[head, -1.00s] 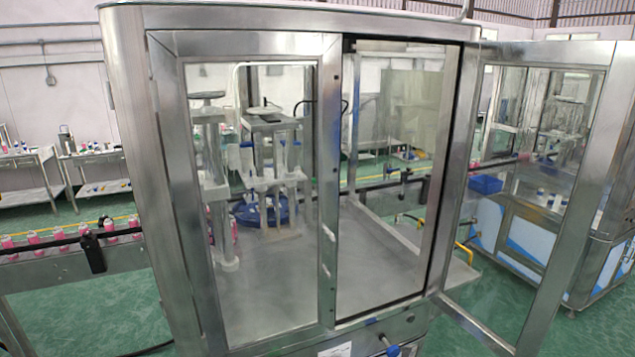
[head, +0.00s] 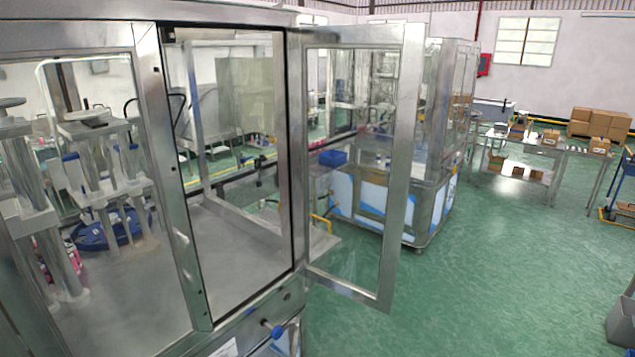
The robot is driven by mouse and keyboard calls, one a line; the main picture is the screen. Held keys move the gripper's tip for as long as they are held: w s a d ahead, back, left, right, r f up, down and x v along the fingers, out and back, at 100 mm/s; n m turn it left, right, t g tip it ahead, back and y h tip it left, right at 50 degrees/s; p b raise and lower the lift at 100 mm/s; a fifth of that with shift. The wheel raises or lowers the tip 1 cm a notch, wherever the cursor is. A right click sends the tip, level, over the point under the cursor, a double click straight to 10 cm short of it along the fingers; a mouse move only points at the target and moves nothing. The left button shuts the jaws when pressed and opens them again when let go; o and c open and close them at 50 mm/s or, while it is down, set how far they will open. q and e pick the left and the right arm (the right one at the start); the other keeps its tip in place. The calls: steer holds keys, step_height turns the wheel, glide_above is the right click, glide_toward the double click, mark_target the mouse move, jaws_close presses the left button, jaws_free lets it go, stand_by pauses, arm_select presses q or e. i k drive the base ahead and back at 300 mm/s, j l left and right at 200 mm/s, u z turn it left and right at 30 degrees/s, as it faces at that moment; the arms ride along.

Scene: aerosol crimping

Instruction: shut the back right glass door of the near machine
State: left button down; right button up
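The near machine is a steel-framed cabinet with glass panels, filling the left of the head view; its top rail (head: 80,22) runs along the upper left. Its right glass door (head: 400,180) is hinged at the cabinet's right post (head: 295,160) and stands wide open, swung out to the right. The opening beside it shows the bare steel deck (head: 235,240) inside. The left glass door (head: 158,170) is shut, with a small handle (head: 182,250) on its right stile. Neither of my grippers is in view.
A second glass-topped machine (head: 440,110) with a blue and white base stands behind the open door. Tables (head: 520,145) and cardboard boxes (head: 600,122) are at the back right. A grey bin (head: 622,322) is at the lower right. The green floor (head: 480,290) right of the door is clear.

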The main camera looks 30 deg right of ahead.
mark_target(409, 38)
steer(key=l+u, duration=0.8)
steer(key=l, duration=0.75)
steer(key=k+l+u, duration=0.1)
steer(key=l, duration=0.4)
steer(key=k+l, duration=0.1)
steer(key=l, duration=0.45)
steer(key=k+l+u, duration=0.1)
steer(key=l, duration=0.45)
steer(key=k+l, duration=0.1)
steer(key=l, duration=0.4)
steer(key=k+l, duration=0.1)
steer(key=l, duration=0.45)
steer(key=k+l+u, duration=0.1)
steer(key=l, duration=0.4)
